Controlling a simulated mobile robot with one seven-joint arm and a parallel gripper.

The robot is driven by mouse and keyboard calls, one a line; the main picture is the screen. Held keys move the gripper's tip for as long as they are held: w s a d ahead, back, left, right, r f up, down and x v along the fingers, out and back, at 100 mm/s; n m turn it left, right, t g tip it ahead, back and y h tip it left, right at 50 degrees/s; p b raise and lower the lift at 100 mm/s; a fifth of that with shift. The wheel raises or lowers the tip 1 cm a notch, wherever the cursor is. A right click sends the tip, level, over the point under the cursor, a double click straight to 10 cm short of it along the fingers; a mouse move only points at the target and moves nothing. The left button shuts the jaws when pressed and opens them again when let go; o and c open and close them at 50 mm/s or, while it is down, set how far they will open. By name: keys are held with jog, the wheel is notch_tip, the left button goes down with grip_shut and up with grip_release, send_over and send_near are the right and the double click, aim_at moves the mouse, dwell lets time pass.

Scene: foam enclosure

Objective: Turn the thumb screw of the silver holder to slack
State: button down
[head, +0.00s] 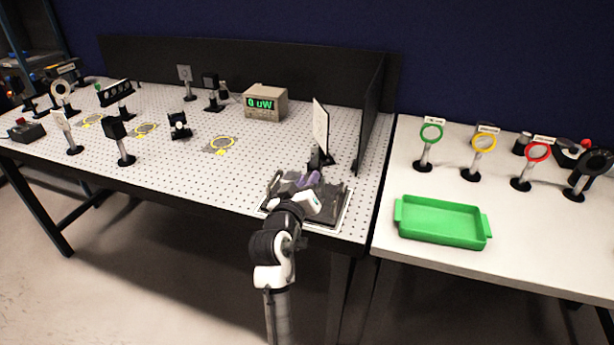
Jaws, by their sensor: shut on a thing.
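My gripper (309,183) is low over the right front corner of the perforated optical table. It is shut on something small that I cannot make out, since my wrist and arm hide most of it. A dark grey tray-like base (336,212) with a pale edge lies under and around the gripper. A white upright card (320,128) on a black mount stands just behind the gripper.
A black panel (370,115) stands to the right of the card. A power meter reading 0 uW (265,103) is at the back. Several mounted optics stand at the left. A green tray (442,221) and several coloured rings on posts are on the right table.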

jog(key=n+p, duration=0.3)
jog(key=n, duration=0.3)
jog(key=shift+r, duration=0.1)
jog(key=n, duration=0.5)
jog(key=shift+p, duration=0.35)
jog(key=shift+n, duration=0.5)
jog(key=c, duration=1.2)
grip_release()
jog(key=b+v, duration=0.4)
jog(key=v, duration=1)
